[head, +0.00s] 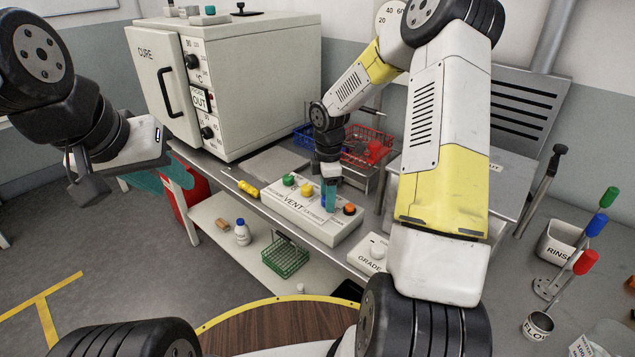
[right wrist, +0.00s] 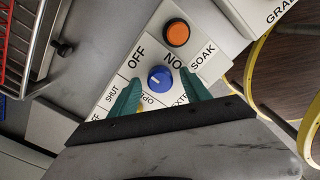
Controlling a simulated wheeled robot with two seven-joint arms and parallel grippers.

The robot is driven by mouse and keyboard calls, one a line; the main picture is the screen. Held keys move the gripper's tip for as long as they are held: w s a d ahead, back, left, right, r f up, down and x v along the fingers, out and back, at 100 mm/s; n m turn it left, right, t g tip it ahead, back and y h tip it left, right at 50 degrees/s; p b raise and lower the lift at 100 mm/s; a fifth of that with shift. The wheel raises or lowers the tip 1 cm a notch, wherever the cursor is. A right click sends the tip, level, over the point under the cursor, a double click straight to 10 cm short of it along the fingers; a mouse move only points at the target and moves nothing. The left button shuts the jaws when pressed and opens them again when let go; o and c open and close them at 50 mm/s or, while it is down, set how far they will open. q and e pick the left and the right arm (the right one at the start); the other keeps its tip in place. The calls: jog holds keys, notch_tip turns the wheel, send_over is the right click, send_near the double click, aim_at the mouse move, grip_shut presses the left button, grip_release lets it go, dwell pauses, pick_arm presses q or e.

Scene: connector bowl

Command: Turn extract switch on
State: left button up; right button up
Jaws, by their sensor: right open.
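The extract switch is a blue rotary knob (right wrist: 159,80) on a pale panel, with OFF and ON lettered on either side of it and a partly hidden EXTR label below. It has a small white mark; I cannot tell surely which word it points to. The panel is the vent control box (head: 290,208) on the bench. My right gripper (right wrist: 161,76) is open, its teal fingers on either side of the knob; contact is not clear. In the head view my right gripper (head: 329,192) points down over the box. My left gripper (head: 165,180) is far left, away from the box.
An orange button (right wrist: 176,33) sits close beside the knob. Green (head: 289,180) and yellow (head: 307,190) controls are on the same box. Red (head: 368,150) and blue wire baskets stand behind. A cure oven (head: 255,80) stands at back left, and a grade box (head: 372,258) at front right.

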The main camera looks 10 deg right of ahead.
grip_shut()
dwell(0.3)
jog(key=m, duration=0.4)
jog(key=shift+r+m, duration=0.1)
jog(key=shift+m, duration=0.3)
jog(key=m, duration=0.4)
jog(key=shift+m, duration=0.3)
jog(key=m, duration=0.4)
jog(key=shift+m, duration=2.2)
